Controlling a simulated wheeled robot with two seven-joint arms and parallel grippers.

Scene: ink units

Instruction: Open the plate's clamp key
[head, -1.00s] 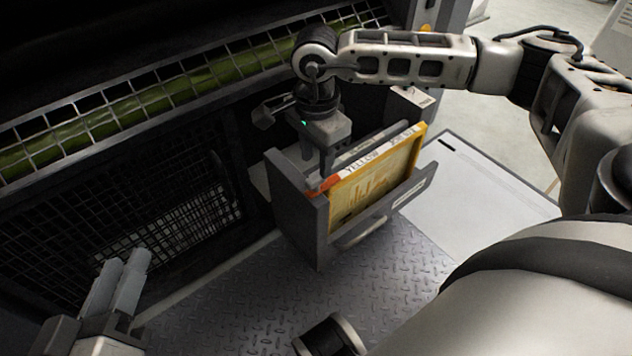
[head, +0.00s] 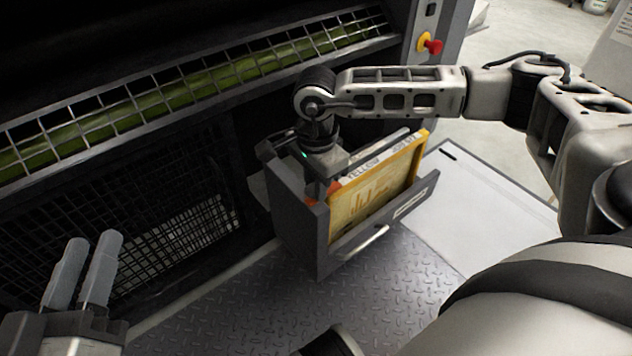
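The plate (head: 372,193) has an orange-yellow frame and a white top edge lettered "YELLOW". It stands upright in a grey pulled-out holder (head: 300,222). A small orange-red part (head: 311,203), possibly the clamp key, shows at the plate's left end, mostly hidden. My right gripper (head: 320,185) points down into the holder right at this end. Its fingertips are hidden, so I cannot tell whether they touch or grip anything. My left gripper (head: 93,242) is at the lower left, fingers up, empty, with a narrow gap between them, far from the plate.
A wire guard (head: 170,88) over a green roller and dark mesh panels lie behind. A red stop button (head: 431,45) is at the upper right. A pale panel (head: 468,212) lies right of the holder. The diamond-plate floor (head: 250,305) in front is clear.

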